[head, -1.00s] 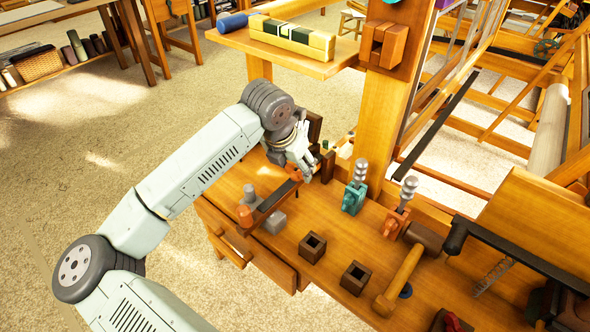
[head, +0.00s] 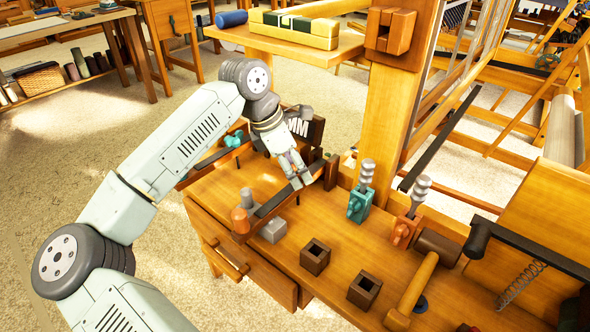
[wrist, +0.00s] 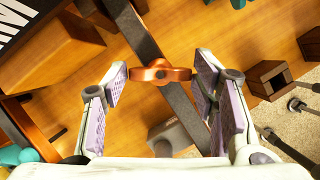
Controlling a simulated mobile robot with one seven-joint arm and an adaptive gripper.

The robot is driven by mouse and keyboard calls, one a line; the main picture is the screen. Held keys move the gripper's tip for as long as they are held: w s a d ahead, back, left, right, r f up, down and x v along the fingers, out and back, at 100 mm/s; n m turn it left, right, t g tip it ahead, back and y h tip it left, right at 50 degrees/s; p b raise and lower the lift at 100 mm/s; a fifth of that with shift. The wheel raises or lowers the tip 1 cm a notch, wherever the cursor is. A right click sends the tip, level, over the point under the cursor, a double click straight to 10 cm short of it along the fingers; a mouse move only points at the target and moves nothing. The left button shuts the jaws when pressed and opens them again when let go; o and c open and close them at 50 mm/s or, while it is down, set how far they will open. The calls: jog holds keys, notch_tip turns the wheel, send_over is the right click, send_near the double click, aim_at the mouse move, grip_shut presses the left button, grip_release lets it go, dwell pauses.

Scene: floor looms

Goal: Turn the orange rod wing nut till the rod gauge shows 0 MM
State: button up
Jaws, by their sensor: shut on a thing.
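The orange rod wing nut (wrist: 160,72) sits on a dark flat bar (wrist: 150,45) in the wrist view. My gripper (wrist: 163,74) has one finger at each end of the wing nut and is shut on it. In the head view my gripper (head: 299,182) points down at the dark bar, and its fingers hide the wing nut. A dark gauge plate (head: 318,130) stands behind my wrist; only the letters "MM" show, and its number is hidden. In the wrist view just a corner of a black plate with white lettering (wrist: 22,22) shows.
A teal wing nut (head: 233,139) is left of my wrist. A grey block (head: 273,230) and an orange piece (head: 240,218) stand in front. Open dark boxes (head: 315,256), teal (head: 360,204) and orange (head: 404,228) clamps and a mallet (head: 411,291) lie to the right.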

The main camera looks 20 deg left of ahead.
jog(key=shift+m, duration=0.3)
dwell(0.4)
jog(key=o, duration=1.2)
jog(key=shift+c, duration=0.2)
jog(key=v, duration=1.2)
jog(key=shift+a, duration=0.1)
